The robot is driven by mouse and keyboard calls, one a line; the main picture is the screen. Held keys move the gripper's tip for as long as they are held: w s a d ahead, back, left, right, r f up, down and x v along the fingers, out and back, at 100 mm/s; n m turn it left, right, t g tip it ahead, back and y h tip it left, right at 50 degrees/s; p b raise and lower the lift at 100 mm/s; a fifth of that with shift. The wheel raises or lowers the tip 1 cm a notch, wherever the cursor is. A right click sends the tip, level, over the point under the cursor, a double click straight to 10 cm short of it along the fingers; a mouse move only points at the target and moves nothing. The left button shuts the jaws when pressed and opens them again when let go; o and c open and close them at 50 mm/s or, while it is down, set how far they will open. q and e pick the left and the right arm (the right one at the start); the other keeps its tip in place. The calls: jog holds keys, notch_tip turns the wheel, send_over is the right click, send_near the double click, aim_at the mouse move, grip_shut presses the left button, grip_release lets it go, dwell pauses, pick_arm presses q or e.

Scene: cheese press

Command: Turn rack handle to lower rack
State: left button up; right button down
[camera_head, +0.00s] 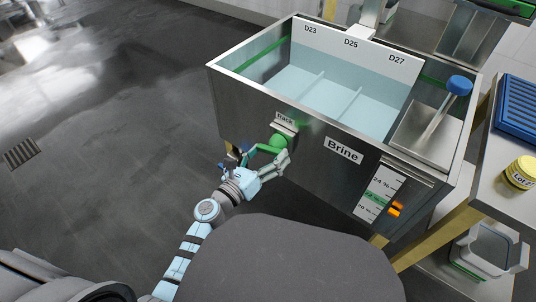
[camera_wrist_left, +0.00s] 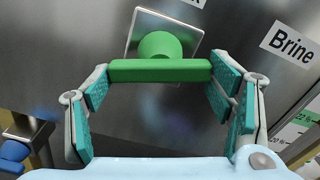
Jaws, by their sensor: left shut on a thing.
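The green rack handle (camera_head: 278,141) sits on the front wall of the steel brine tank (camera_head: 240,105), under a small label reading "rack". In the left wrist view its round hub (camera_wrist_left: 160,45) sits on a square plate, with a green bar (camera_wrist_left: 160,71) lying level in that picture. My left gripper (camera_head: 262,158) is at the handle. In the left wrist view its teal-padded fingers (camera_wrist_left: 160,85) close on the two ends of the bar. The tank holds pale blue brine (camera_head: 320,85) with thin dividers, below a white panel (camera_head: 350,48) marked D23, D25 and D27. My right gripper is not in view.
A lever with a blue knob (camera_head: 459,85) rises from the tank's right corner. A level gauge (camera_head: 378,195) is on the front. The floor at left is clear.

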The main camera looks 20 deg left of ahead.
pick_arm(q)
jog(key=shift+f, duration=0.1)
jog(key=o, duration=1.2)
jog(key=shift+c, duration=0.2)
jog(key=v, duration=1.2)
